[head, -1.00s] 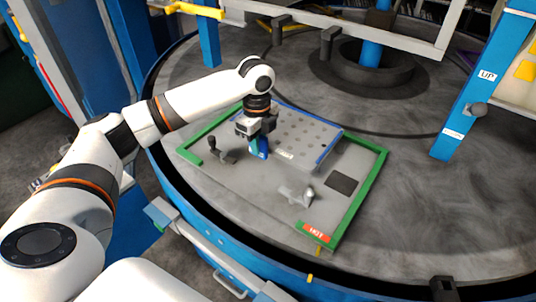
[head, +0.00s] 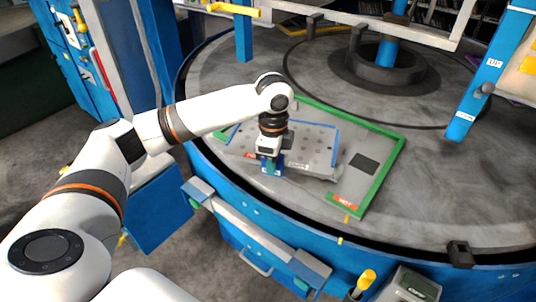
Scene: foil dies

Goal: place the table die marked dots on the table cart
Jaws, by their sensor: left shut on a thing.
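A flat grey die plate (head: 313,148) with rows of dots and a blue edge shows in the head view, with a small white label on its front side. My left gripper (head: 270,165) is shut on the blue grip at the die's front edge and hides part of it. The die is over the front left part of the green-framed bed (head: 384,168); I cannot tell how high it is above it. A blue and grey cart-like unit (head: 252,228) with a handle stands at the platform's front edge; I cannot tell if it is the table cart. My right gripper is not in view.
The bed lies on a large round grey platform (head: 450,190) with a blue rim. A red HOT label (head: 345,202) marks its front right corner. A blue post (head: 480,95) stands at right. A yellow knob (head: 367,279) and a small box (head: 408,287) are at the bottom.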

